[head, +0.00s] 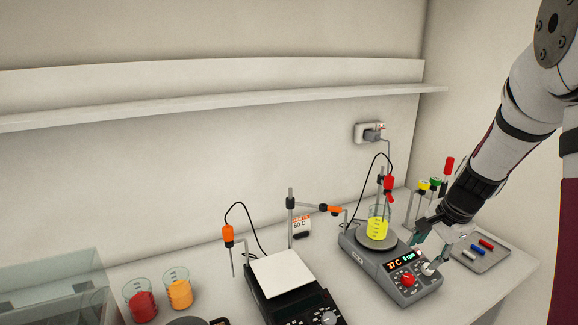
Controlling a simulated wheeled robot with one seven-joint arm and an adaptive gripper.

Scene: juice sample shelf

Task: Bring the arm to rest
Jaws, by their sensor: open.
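My arm comes in from the upper right. My gripper (430,249) is open, its fingers pointing down at the front right of the right hotplate stirrer (370,268), close to its white knob (428,268). Whether a finger touches the knob cannot be told. The stirrer's display is lit and reads 37 C, with a smaller green rpm reading; a red knob (407,280) is beside the white one. A beaker of yellow liquid (378,227) stands on its plate, with a red-topped probe (388,184) above it.
A second stirrer (258,292) with a white square plate stands left of it. Beakers of red (142,304) and orange juice (179,293) stand at the left. A tray with small coloured bars (480,262) lies right of my gripper. An empty shelf (230,103) runs above.

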